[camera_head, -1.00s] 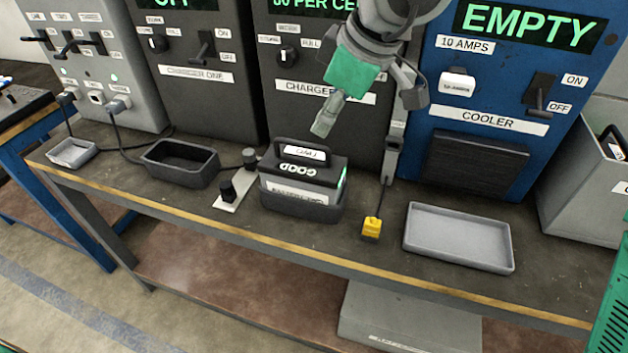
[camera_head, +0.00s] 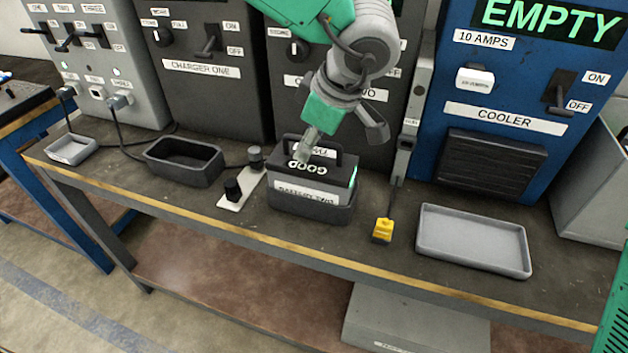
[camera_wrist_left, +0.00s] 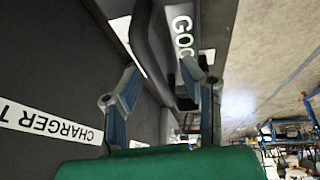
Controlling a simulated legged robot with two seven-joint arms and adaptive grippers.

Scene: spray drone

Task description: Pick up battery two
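Battery two (camera_head: 318,180) is a dark box with a black top handle, a "GOOD" label, a white front name label and a green light at its right end. It sits upright in a dark cradle (camera_head: 318,212) on the bench. My left gripper (camera_head: 338,143) is just above and behind its top, pointing down. In the left wrist view the two fingers (camera_wrist_left: 162,74) are spread, with the battery's dark handle (camera_wrist_left: 158,45) ahead between them. Whether a finger touches the handle is hard to tell. My right gripper is out of view.
Charger two stands close behind the battery. A plate with black knobs (camera_head: 240,190) and an empty black cradle (camera_head: 184,163) are to its left. A yellow connector (camera_head: 383,230) and an empty grey tray (camera_head: 473,242) are to its right, before the blue cooler (camera_head: 505,145).

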